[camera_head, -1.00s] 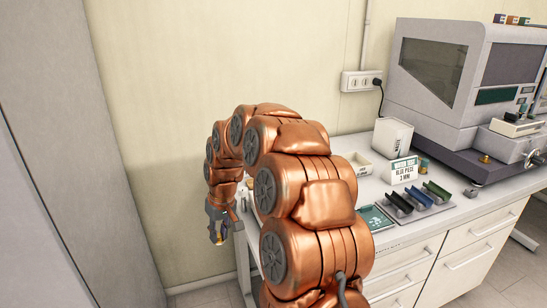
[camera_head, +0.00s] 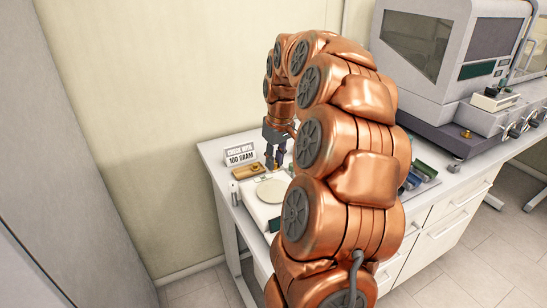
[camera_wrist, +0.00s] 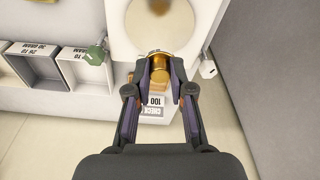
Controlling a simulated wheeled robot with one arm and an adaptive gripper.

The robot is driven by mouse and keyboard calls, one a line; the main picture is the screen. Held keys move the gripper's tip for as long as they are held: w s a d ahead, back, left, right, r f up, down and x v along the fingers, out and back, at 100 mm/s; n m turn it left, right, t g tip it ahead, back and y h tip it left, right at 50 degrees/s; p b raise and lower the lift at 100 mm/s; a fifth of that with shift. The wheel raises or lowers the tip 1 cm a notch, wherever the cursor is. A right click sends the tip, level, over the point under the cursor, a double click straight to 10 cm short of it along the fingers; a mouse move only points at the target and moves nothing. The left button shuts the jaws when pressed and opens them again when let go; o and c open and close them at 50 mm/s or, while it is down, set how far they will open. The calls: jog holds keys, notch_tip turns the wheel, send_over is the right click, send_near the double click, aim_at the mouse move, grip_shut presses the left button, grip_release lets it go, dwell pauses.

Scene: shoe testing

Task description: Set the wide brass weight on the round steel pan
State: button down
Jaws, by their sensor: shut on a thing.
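My gripper (camera_wrist: 160,90) is shut on a brass weight (camera_wrist: 160,72), a wide gold cylinder seen between the fingers in the wrist view. In the head view, my gripper (camera_head: 275,163) points down just behind the round pan (camera_head: 270,191), beside the wooden tray. The pan is a pale, shiny disc on a white scale and looks empty in the head view. It fills the top of the wrist view (camera_wrist: 140,28), where a brass-coloured patch looks like a reflection. The weight's height above the scale is hard to tell.
A wooden tray (camera_head: 242,174) with a small brass piece lies left of my gripper. Behind it stands a "100 GRAM" card (camera_head: 240,156). A small white cylinder (camera_head: 234,193) is at the bench's left edge. Labelled bins (camera_wrist: 82,70) and a green object (camera_wrist: 96,55) show in the wrist view.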

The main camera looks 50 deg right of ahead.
jog(key=shift+f+b, duration=0.1)
jog(key=shift+b, duration=0.3)
jog(key=shift+s+f, duration=0.1)
jog(key=shift+f, duration=0.1)
jog(key=b, duration=0.3)
send_over(274, 190)
jog(key=shift+s+f, duration=0.2)
jog(key=shift+f, duration=2.45)
jog(key=shift+b, duration=0.8)
jog(key=shift+f+b, duration=0.65)
jog(key=shift+f, duration=0.35)
jog(key=c, duration=0.9)
grip_release()
jog(key=shift+c, duration=0.2)
